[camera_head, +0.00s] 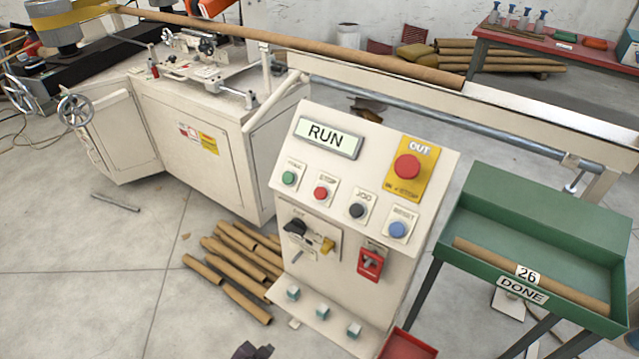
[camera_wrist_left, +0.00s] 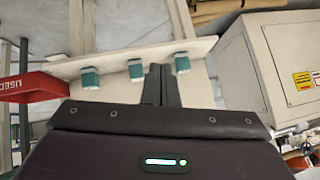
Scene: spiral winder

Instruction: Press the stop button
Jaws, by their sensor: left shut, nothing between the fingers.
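The stop button (camera_head: 321,193) is a small red round button under a STOP label on the cream control panel (camera_head: 430,165). It sits between a green button (camera_head: 289,178) and a black JOG button (camera_head: 357,211). The panel's display (camera_head: 327,137) reads RUN. My left gripper (camera_head: 252,350) shows only as a dark tip at the bottom edge, low and left of the panel, well apart from the stop button. In the left wrist view its fingers (camera_wrist_left: 160,72) are shut and empty, near the panel's lower ledge. The stop button is not visible there. My right gripper is out of view.
A larger red button (camera_head: 407,167) on a yellow plate and a blue button (camera_head: 397,230) are on the same panel. Teal blocks (camera_head: 293,293) line the lower ledge. A green DONE tray (camera_head: 465,228) stands right, a red tray (camera_head: 408,346) below. Cardboard tubes (camera_head: 235,265) lie left.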

